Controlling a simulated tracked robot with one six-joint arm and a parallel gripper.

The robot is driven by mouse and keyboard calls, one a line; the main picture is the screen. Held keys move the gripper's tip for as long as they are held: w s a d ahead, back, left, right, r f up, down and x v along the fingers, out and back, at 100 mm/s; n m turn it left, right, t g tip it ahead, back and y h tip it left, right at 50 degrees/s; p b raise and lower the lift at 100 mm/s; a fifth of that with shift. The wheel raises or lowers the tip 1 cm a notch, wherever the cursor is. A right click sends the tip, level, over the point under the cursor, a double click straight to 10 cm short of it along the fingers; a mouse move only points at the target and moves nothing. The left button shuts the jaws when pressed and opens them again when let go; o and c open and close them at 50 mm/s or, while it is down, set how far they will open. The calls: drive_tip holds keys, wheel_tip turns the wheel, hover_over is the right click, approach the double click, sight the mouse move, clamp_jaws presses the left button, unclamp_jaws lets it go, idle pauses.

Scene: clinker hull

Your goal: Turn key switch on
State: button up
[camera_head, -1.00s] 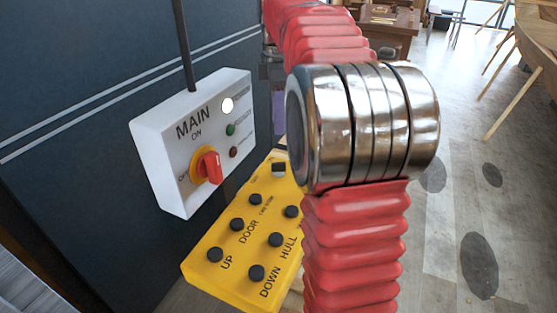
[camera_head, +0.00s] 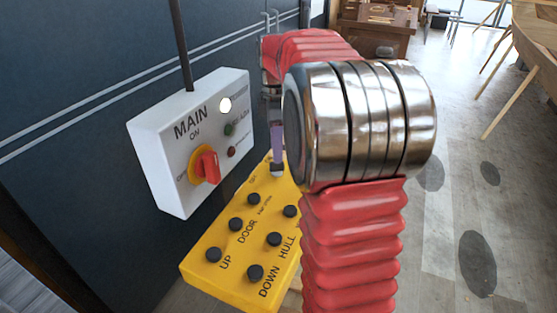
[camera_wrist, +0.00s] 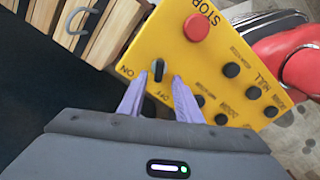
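The key switch (camera_wrist: 158,70) is a small dark key on the top of the yellow control box (camera_wrist: 140,55), with ON and OFF printed beside it. Its bar points roughly toward the OFF label in the wrist view. My gripper (camera_wrist: 160,77) has two purple fingers, spread open, one on each side of the key; I cannot tell whether they touch it. In the head view, a purple finger of my gripper (camera_head: 277,150) reaches down at the box's far end, and my arm hides part of the box.
A white MAIN box (camera_head: 165,130) with a red rotary knob (camera_head: 206,166) is on the dark wall, close left of my arm. The yellow box also carries a red STOP button (camera_wrist: 196,27) and several black buttons. Floor at right is open.

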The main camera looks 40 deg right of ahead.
sight(277, 168)
drive_tip(key=shift+f, duration=2.35)
drive_tip(key=shift+c, duration=0.5)
clamp_jaws()
